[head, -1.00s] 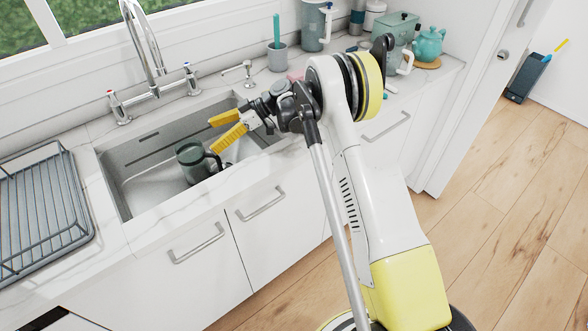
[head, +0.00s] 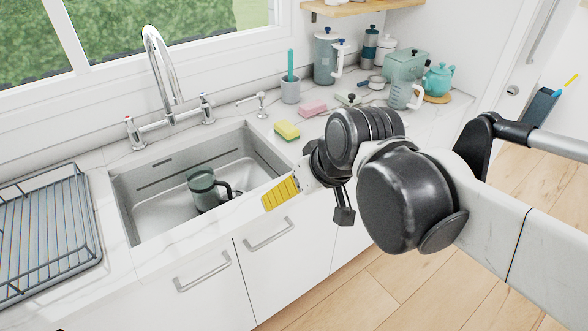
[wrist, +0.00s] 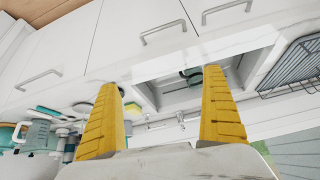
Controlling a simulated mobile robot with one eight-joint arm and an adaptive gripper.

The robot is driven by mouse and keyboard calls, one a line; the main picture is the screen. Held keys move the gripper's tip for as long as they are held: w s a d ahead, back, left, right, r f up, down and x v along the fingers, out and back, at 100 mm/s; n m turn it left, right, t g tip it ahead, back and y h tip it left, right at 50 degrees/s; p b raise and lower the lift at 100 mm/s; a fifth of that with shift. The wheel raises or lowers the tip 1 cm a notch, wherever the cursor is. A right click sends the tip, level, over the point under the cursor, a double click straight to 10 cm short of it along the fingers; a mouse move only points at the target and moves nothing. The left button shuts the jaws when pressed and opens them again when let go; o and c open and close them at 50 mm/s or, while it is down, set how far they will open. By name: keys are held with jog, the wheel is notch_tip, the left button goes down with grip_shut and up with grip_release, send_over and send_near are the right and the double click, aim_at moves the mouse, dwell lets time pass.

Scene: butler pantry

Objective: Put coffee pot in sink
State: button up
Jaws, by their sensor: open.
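A dark green pot (head: 203,190) with a black handle, which looks like the coffee pot, stands upright on the floor of the sink (head: 150,224). My gripper (head: 281,194) is in front of the counter edge, right of the sink and clear of the pot. Only one yellow finger shows clearly in the head view. In the wrist view my gripper (wrist: 160,82) has its two yellow fingers wide apart with nothing between them. The pot (wrist: 192,76) shows there beyond the fingers, partly hidden, inside the sink (wrist: 168,95).
A wire dish rack (head: 45,235) is left of the sink. A tall faucet (head: 160,65) stands behind it. A yellow-green sponge (head: 286,131), a pink sponge (head: 312,108), a tall pitcher (head: 326,57) and a teal teapot (head: 438,80) are on the counter to the right.

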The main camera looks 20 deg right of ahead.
jog(key=shift+m+t+h, duration=0.5)
jog(key=shift+m+h, duration=0.2)
jog(key=shift+m, duration=0.1)
jog(key=s+d, duration=0.1)
jog(key=s+f, duration=0.1)
jog(key=s, duration=0.1)
jog(key=s+d+f, duration=0.1)
jog(key=s, duration=0.1)
jog(key=shift+d+f, duration=0.1)
jog(key=shift+d, duration=0.2)
